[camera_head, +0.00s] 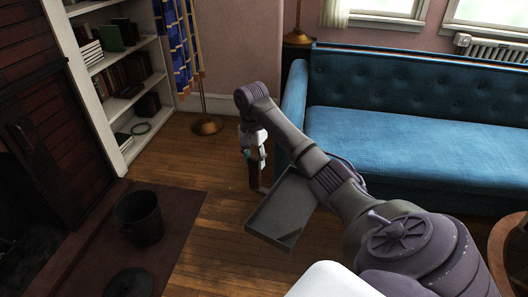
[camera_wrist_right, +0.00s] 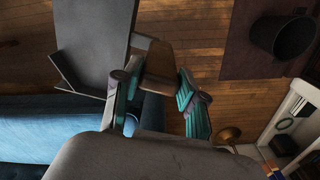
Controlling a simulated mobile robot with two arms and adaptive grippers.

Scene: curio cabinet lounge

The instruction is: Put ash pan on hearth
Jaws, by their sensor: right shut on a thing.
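The ash pan (camera_head: 284,212) is a shallow grey tray with a brown handle, held tilted above the wooden floor, to the right of the hearth. My right gripper (camera_head: 255,160) is shut on its handle. In the right wrist view, the handle sits between the fingers of the right gripper (camera_wrist_right: 160,88), and the grey pan (camera_wrist_right: 95,40) extends to the upper left. The hearth (camera_head: 186,218) is a dark reddish slab on the floor in front of the brick fireplace. It also shows at the upper right of the wrist view (camera_wrist_right: 236,58). My left gripper is not in view.
A black bucket (camera_head: 141,218) stands on the hearth, with a dark round object (camera_head: 129,283) nearer. A blue sofa (camera_head: 400,140) is behind my right arm. A white bookcase (camera_head: 110,85) and a brass lamp base (camera_head: 206,126) stand behind. The hearth's right strip is clear.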

